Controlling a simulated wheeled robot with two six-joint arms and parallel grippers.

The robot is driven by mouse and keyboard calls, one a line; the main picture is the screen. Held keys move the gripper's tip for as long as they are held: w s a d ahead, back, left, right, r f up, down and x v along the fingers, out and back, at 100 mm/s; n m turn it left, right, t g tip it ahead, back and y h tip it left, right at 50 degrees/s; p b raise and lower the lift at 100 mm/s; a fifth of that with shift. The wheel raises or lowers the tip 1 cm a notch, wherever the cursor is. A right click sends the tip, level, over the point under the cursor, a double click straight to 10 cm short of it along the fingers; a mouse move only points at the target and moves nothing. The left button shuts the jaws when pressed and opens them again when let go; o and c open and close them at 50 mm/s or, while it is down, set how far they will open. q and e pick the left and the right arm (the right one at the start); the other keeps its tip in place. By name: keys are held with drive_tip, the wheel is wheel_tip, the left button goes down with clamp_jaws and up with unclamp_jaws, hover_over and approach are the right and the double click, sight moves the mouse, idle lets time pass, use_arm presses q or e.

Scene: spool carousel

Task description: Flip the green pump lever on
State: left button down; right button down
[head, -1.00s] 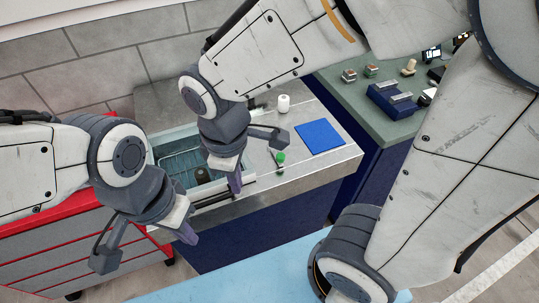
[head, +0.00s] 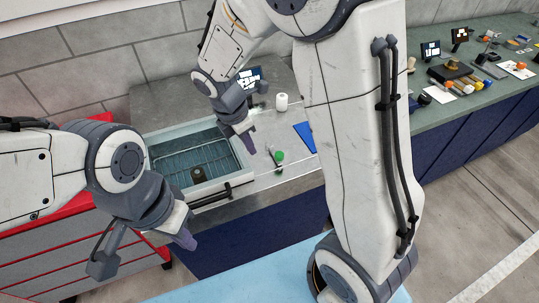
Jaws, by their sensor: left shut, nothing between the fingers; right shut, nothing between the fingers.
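The pump lever has a green knob (head: 279,156) on a short dark stem and stands upright on the metal counter, right of the basin, in the head view. My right gripper (head: 248,144) is shut and empty. It points down just behind and left of the green knob, with a small gap showing between them. My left gripper (head: 186,239) is shut and empty, low at the left in front of the counter, well away from the lever.
A basin (head: 222,180) with a dark round object (head: 198,175) lies left of the lever, with a black bar at its front. Behind are a white cylinder (head: 282,102) and a small screen (head: 249,77). A blue mat (head: 306,136) is partly hidden by my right arm.

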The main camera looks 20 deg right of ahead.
drive_tip(key=x, duration=0.9)
drive_tip(key=shift+s, duration=0.1)
drive_tip(key=d, duration=0.1)
drive_tip(key=d+p, duration=0.1)
drive_tip(key=shift+w+d+r, duration=0.3)
drive_tip(key=shift+w, duration=0.05)
drive_tip(key=shift+w+d, duration=0.15)
drive_tip(key=shift+d, duration=0.4)
drive_tip(key=shift+f, duration=0.1)
